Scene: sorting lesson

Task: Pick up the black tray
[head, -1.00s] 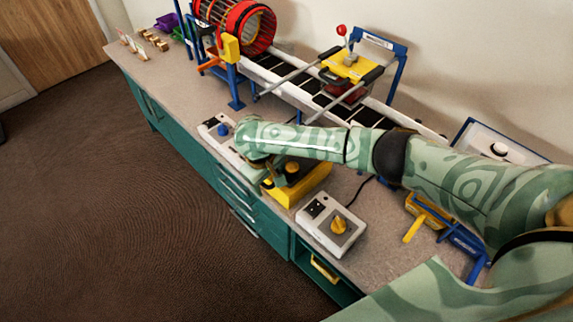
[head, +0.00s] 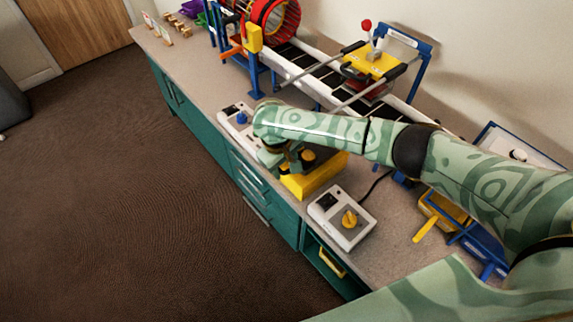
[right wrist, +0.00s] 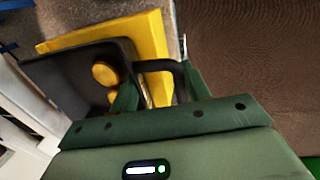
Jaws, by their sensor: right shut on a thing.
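The black tray (right wrist: 72,82) shows in the right wrist view as a dark, walled tray with a black handle (right wrist: 160,66) and two round yellow things (right wrist: 104,74) in it. My right gripper (right wrist: 160,88) is shut on the tray at its handle side. In the head view my right gripper (head: 284,160) is over the worktop, and my forearm hides most of the tray. A yellow block (head: 318,178) is beside or under the tray; I cannot tell if they touch. My left gripper is not in view.
A grey control box with a yellow knob (head: 345,220) stands right of the yellow block, and one with a blue knob (head: 241,118) to its left. A conveyor (head: 300,62) runs behind. Blue frames (head: 470,240) stand at right. Open floor (head: 150,220) lies in front.

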